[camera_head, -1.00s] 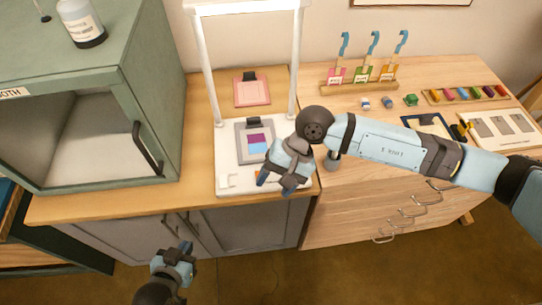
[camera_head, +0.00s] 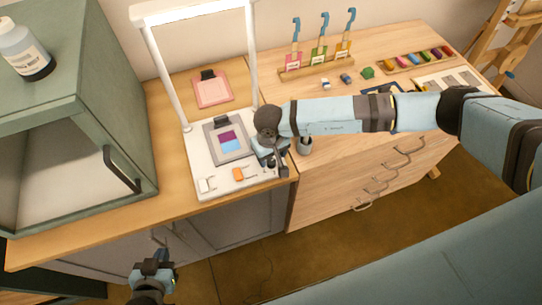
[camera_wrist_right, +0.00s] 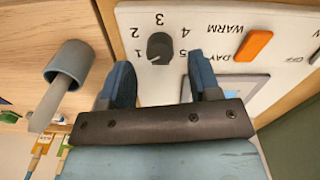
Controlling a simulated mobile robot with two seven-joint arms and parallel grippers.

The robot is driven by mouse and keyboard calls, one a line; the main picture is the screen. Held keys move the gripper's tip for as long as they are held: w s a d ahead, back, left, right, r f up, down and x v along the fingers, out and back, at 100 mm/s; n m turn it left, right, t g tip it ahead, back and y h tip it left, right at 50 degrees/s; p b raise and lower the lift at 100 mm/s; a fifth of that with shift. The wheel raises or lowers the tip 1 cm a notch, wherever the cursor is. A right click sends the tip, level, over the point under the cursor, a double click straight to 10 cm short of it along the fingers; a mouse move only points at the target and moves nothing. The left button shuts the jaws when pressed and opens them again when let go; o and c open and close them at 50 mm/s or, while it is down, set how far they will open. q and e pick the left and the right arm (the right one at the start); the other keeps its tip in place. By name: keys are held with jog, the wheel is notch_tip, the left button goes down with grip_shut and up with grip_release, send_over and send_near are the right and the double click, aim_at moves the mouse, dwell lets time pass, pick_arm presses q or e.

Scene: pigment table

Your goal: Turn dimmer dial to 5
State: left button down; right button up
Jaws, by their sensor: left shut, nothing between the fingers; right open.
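The dimmer dial (camera_wrist_right: 160,47) is a dark round knob on a white panel, with the numbers 1 to 5 around it. A small pale mark on the knob seems to face the side of the 1. My right gripper (camera_wrist_right: 160,78) is open, its two blue fingers apart, with the dial just beyond and between their tips; I see no contact. In the head view my right gripper (camera_head: 271,158) is over the front right corner of the light stand's white base (camera_head: 205,155) and partly hides the dial area. My left gripper (camera_head: 158,256) is shut and empty, low in front of the cabinet.
The stand's white frame (camera_head: 165,75) rises behind. A green booth (camera_head: 75,120) is at the left.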

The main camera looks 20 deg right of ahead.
aim_at(271, 161)
jog(key=shift+f, duration=1.45)
jog(key=c, duration=0.9)
pick_arm(q)
jog(key=shift+w+r, duration=0.1)
jog(key=shift+w, duration=0.1)
pick_arm(e)
jog(key=shift+c, duration=0.2)
